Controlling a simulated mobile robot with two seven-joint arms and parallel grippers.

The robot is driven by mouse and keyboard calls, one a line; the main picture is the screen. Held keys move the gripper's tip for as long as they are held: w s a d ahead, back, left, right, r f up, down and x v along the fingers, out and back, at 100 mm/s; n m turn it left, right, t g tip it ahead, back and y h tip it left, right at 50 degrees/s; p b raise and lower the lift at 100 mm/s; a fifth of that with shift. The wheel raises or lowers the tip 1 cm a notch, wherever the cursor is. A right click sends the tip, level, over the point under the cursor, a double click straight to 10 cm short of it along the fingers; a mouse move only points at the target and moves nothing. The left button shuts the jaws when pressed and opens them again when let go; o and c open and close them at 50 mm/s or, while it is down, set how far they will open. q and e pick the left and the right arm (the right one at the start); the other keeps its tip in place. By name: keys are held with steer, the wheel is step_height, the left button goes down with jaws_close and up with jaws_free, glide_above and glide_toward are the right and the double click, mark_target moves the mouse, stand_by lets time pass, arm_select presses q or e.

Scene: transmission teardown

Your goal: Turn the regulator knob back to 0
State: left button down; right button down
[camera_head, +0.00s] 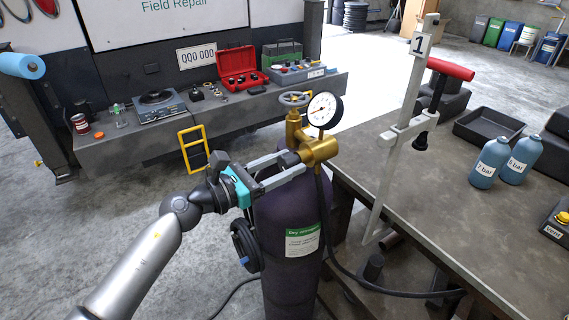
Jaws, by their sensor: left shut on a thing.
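A dark gas cylinder (284,225) with a green and white label stands left of the workbench. A brass regulator (320,151) sits on its top with a round white gauge (324,110). A grey handwheel (294,98) is above the brass valve. My left gripper (292,160) reaches in from the left and is shut on the dark regulator knob (288,158) at the left side of the brass body. Its fingers partly hide the knob. The gauge needle is too small to read. My right gripper is not in view.
A black hose (345,270) runs from the regulator toward the workbench (440,210). A pale post (405,110) marked 1 and a red-handled tool (450,70) stand right of the gauge. Blue bottles (489,163) and a black tray (488,126) are on the bench.

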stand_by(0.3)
arm_select(q)
steer(key=n+p, duration=0.2)
steer(key=n, duration=0.1)
steer(key=shift+r, duration=0.1)
steer(key=n+p, duration=0.2)
steer(key=shift+n, duration=0.3)
steer(key=n+p, duration=0.3)
steer(key=n, duration=0.3)
steer(key=shift+p, duration=0.4)
steer(key=n+p, duration=0.3)
steer(key=n, duration=0.3)
steer(key=shift+g, duration=0.3)
steer(key=n+p, duration=0.1)
steer(key=n, duration=0.4)
steer(key=shift+n+p, duration=0.3)
steer(key=shift+p, duration=0.1)
steer(key=shift+c, duration=1.4)
jaws_free()
